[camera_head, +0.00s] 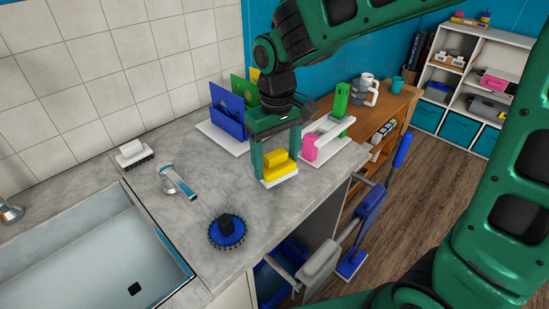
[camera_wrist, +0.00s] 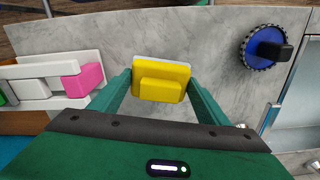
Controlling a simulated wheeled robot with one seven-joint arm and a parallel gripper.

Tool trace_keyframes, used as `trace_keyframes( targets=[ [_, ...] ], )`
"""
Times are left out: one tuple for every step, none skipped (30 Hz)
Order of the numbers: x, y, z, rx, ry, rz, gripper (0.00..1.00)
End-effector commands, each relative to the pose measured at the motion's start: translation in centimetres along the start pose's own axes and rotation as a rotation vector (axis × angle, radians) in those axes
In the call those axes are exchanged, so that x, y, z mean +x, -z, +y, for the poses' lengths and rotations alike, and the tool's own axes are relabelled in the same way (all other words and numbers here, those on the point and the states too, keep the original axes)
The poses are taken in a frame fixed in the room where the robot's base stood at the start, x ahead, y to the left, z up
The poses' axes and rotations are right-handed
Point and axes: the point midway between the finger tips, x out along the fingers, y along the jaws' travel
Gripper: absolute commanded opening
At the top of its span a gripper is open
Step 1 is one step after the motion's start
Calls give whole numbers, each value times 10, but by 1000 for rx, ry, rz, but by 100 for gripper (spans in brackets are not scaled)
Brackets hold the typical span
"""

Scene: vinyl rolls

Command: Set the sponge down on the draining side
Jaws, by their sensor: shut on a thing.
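The sponge (camera_head: 279,170) is a yellow block with a smaller raised yellow part on it and a pale layer on its far or under side. It also shows in the wrist view (camera_wrist: 161,88). My gripper (camera_head: 276,177) points down over the counter with a finger on each side of the sponge and is shut on it. I cannot tell whether the sponge touches the counter. The grey counter (camera_head: 190,150) runs along the right side of the sink (camera_head: 85,255). No separately marked draining side shows.
A blue round scrubber (camera_head: 227,232), a silver-headed tool (camera_head: 178,182) and a white brush (camera_head: 134,154) lie between the sponge and sink. A blue holder (camera_head: 228,122) and a white rack (camera_head: 327,135) with pink and green items stand behind. The counter's front edge is close.

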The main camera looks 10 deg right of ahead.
Motion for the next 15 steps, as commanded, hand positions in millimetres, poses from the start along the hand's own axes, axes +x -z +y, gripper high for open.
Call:
trace_keyframes(
  targets=[
    [1,0,0,0,0,-1,29],
    [2,0,0,0,0,-1,29],
    [3,0,0,0,0,-1,29],
    [4,0,0,0,0,-1,29],
    [5,0,0,0,0,-1,29],
    [6,0,0,0,0,-1,29],
    [8,0,0,0,0,0,29],
    [9,0,0,0,0,-1,29],
    [10,0,0,0,0,-1,29],
    [12,0,0,0,0,-1,29],
    [12,0,0,0,0,-1,29],
    [13,0,0,0,0,-1,29],
    [14,0,0,0,0,-1,29],
    [14,0,0,0,0,-1,29],
    [14,0,0,0,0,-1,29]
  ],
)
